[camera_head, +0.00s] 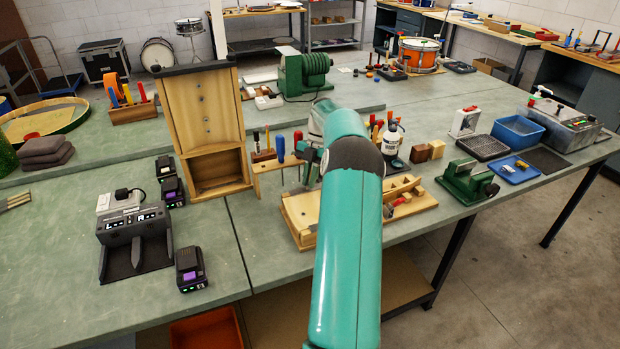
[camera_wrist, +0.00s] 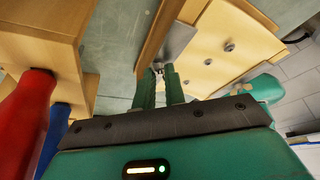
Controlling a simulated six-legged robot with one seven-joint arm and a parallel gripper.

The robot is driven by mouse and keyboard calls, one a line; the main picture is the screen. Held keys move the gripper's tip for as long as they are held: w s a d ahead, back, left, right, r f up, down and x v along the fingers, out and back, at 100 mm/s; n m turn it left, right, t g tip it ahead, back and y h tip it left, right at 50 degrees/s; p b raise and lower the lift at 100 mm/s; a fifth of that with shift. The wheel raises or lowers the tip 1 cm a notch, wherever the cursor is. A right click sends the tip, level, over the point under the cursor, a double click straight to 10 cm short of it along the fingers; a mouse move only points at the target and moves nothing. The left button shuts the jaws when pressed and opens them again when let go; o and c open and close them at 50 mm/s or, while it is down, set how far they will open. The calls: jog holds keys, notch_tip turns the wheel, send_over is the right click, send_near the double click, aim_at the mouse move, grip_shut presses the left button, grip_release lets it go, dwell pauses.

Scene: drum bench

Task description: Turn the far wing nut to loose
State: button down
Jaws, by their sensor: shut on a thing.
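In the wrist view my gripper (camera_wrist: 158,76) has its two green fingers close together on a small grey metal piece, the wing nut (camera_wrist: 157,67). Only a little of the nut shows between the tips, so its angle cannot be read. Beside it is a pale wooden board (camera_wrist: 215,35) with several dark round fastener heads and a grey metal plate (camera_wrist: 181,38). In the head view my teal arm reaches over a low wooden fixture (camera_head: 298,213) on the bench. The fingertips and nut cannot be made out clearly there.
A tool rack (camera_head: 266,165) with upright handles stands left of the gripper; its red handle (camera_wrist: 24,108) is close in the wrist view. An upright wooden panel (camera_head: 200,100) stands further left. A white bottle (camera_head: 393,139) and green vise (camera_head: 467,182) are right.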

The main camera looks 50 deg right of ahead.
dwell(0.9)
dwell(0.3)
jog(key=c, duration=1.5)
grip_release()
jog(key=shift+o, duration=0.2)
jog(key=shift+r, duration=0.1)
jog(key=shift+r, duration=0.35)
notch_tip(320, 180, up, 3)
jog(key=shift+s+a+f, duration=0.1)
jog(key=shift+f, duration=0.05)
jog(key=s+a+r, duration=0.9)
jog(key=a, duration=0.1)
jog(key=shift+a+r, duration=0.2)
